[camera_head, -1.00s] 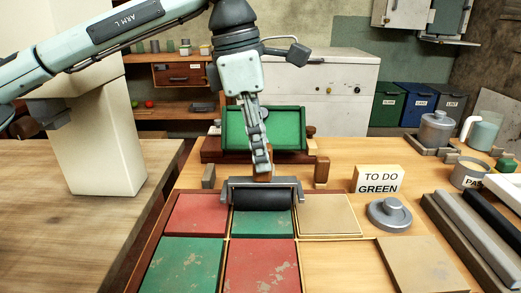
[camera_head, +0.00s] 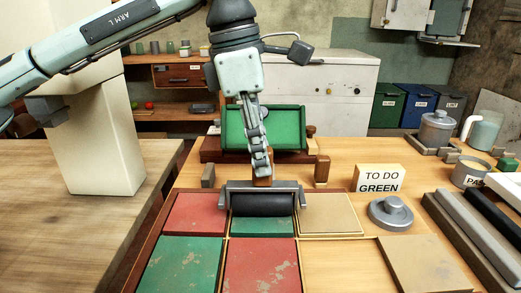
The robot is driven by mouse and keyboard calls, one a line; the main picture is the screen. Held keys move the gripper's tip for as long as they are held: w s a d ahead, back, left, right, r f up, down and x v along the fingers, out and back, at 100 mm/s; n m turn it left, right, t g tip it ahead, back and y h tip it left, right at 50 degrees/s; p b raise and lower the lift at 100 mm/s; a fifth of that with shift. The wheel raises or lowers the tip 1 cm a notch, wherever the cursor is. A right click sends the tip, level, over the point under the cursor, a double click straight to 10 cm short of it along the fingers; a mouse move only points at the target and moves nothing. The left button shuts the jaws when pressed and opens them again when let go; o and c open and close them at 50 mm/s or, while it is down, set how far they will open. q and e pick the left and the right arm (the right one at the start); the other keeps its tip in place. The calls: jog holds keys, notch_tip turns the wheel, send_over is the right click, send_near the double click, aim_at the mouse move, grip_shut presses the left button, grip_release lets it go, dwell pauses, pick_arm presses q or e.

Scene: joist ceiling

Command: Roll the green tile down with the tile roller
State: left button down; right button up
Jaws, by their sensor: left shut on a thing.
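The tile roller has a black cylinder (camera_head: 262,204) in a grey metal frame and a wooden handle. My left gripper (camera_head: 262,172) is shut on the handle and holds the roller upright, cylinder down. The cylinder lies across the upper part of the green tile (camera_head: 262,226) in the back row, between a red tile (camera_head: 196,214) and a tan tile (camera_head: 329,214). It looks to be in contact with the tile, whose far part it hides. Another green tile (camera_head: 180,264), speckled, lies in the front row at left. My right gripper is not in view.
A round grey lidded thing (camera_head: 391,213) stands right of the tiles. A speckled red tile (camera_head: 262,266) and a tan slab (camera_head: 421,265) lie in front. A green tray (camera_head: 283,127) stands tilted behind the roller.

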pick_arm(q)
jog(key=shift+w+f, duration=0.35)
jog(key=shift+w, duration=0.55)
jog(key=shift+s+r+b, duration=0.1)
jog(key=shift+s+b, duration=0.3)
jog(key=shift+s, duration=0.5)
dwell(0.6)
notch_tip(320, 180, up, 8)
jog(key=p, duration=0.5)
jog(key=shift+w+f, duration=0.1)
jog(key=shift+f, duration=0.15)
dwell(0.9)
